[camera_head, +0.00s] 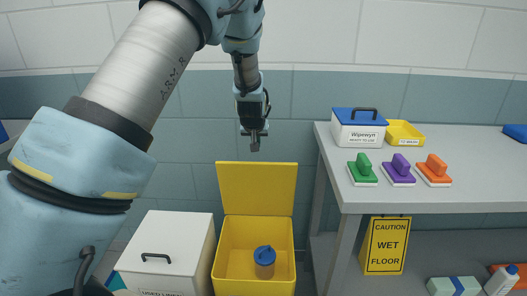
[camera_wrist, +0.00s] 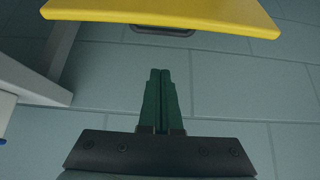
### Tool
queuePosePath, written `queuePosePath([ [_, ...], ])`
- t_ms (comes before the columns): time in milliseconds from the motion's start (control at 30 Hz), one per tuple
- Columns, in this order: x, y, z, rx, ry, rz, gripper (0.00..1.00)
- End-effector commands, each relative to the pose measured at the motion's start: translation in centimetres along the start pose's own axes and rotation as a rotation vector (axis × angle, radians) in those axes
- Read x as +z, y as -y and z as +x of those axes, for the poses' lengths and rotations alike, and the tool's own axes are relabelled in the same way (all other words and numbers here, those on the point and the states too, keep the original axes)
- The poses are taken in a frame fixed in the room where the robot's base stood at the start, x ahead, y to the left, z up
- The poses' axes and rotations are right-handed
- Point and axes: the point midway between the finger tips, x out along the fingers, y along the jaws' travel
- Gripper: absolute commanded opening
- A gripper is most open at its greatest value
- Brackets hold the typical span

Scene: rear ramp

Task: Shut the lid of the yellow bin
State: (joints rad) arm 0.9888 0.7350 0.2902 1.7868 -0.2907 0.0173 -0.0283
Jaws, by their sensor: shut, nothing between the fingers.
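The yellow bin (camera_head: 228,270) stands on the floor in the head view, between a white box and the table. Its yellow lid (camera_head: 257,188) stands open and upright at the back, near the tiled wall. A brown container with a blue top (camera_head: 264,260) is inside the bin. My gripper (camera_head: 254,144) is shut and empty, hanging above the lid's top edge, apart from it in the head view. In the wrist view, my gripper's green fingers (camera_wrist: 161,80) are together, and the yellow lid (camera_wrist: 170,14) crosses the top of the picture, with a dark handle-like piece (camera_wrist: 165,31) beneath it.
A white box with a black handle (camera_head: 165,250) stands left of the bin.

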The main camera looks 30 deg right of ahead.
Motion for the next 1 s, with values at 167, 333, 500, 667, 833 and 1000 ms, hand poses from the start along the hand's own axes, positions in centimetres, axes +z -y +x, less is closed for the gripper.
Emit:
queuePosePath([
  [167,-0.2,-0.4,1.2,0.0,-0.005,0.005,0.0],
  [333,-0.2,-0.3,3.9,0.0,-0.004,0.004,0.0],
  [500,-0.2,-0.3,6.8,0.0,-0.003,0.003,0.0],
  [667,-0.2,-0.3,9.0,0.001,-0.003,0.003,0.0],
  [833,0.5,-0.3,9.2,0.001,-0.002,0.002,0.0],
  [1000,2.0,-0.3,8.1,0.001,-0.002,0.003,0.0],
])
